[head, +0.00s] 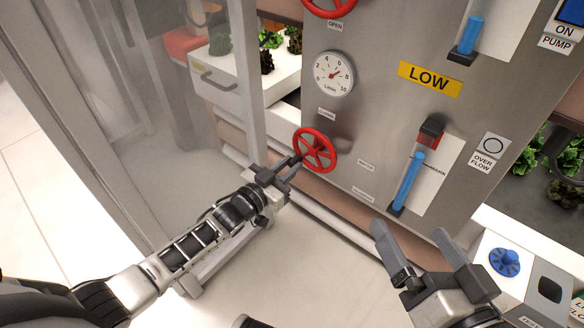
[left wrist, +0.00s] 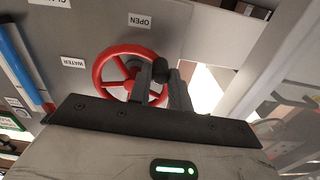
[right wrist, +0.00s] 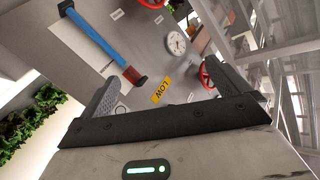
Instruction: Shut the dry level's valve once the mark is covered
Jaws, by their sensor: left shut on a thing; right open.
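The lower red valve wheel (head: 330,163) is on the grey panel, below a round dial (head: 333,73). My left gripper (head: 291,172) is at the wheel's left side, shut on it. In the left wrist view the wheel (left wrist: 100,78) is partly behind the fingers, with a dark knob (left wrist: 160,66) by the fingertips. A blue column (head: 408,182) stands in the lower gauge, its top just below a red block (head: 431,133); I cannot tell whether a mark is covered. My right gripper (head: 413,245) is open and empty in front of the panel's lower right.
Another red wheel (head: 330,4) and an upper blue gauge (head: 471,36) are higher up. A yellow LOW label (head: 430,79) lies between the gauges. A box with a blue knob (head: 505,262) stands at lower right. A grey post (head: 247,85) rises left of the panel.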

